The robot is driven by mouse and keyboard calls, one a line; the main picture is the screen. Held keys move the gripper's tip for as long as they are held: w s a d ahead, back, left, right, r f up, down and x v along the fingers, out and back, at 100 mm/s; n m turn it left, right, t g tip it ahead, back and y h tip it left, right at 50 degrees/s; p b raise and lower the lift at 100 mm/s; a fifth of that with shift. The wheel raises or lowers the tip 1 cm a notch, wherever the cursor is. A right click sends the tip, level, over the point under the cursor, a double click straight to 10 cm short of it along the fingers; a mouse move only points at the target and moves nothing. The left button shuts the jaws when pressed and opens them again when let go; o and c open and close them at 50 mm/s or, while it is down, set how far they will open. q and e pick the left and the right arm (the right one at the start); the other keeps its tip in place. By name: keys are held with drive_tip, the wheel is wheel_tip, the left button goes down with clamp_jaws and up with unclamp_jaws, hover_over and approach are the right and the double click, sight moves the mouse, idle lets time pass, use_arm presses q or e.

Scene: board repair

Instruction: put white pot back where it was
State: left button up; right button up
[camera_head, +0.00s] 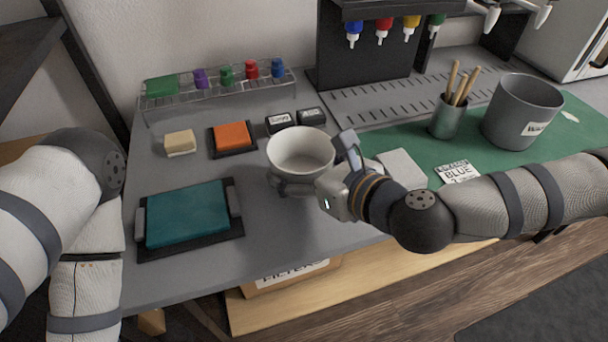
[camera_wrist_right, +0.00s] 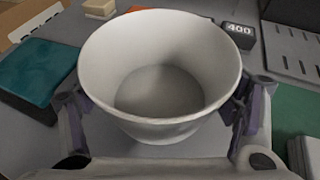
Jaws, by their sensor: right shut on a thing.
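The white pot (camera_head: 301,150) is upright and empty over the grey worktop, right of the teal pad. My right gripper (camera_head: 318,178) is shut on the pot, its fingers on opposite sides of it. In the right wrist view the pot (camera_wrist_right: 160,75) fills the middle, between the two fingers of the right gripper (camera_wrist_right: 160,112). I cannot tell whether the pot's base touches the worktop. My left arm shows at the left edge of the head view, but its gripper is not in view.
A teal pad (camera_head: 187,214) in a dark holder lies left of the pot. An orange block (camera_head: 231,135) and small dark blocks (camera_head: 311,116) sit behind. A green mat (camera_head: 520,165) with a grey bucket (camera_head: 521,112) and a tool cup (camera_head: 447,118) is at right. Worktop in front is clear.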

wheel_tip(320, 180, down, 3)
drive_tip(key=shift+f, duration=0.15)
drive_tip(key=o, duration=1.3)
use_arm(q)
drive_tip(key=shift+s+f, duration=0.35)
drive_tip(key=shift+f, duration=0.1)
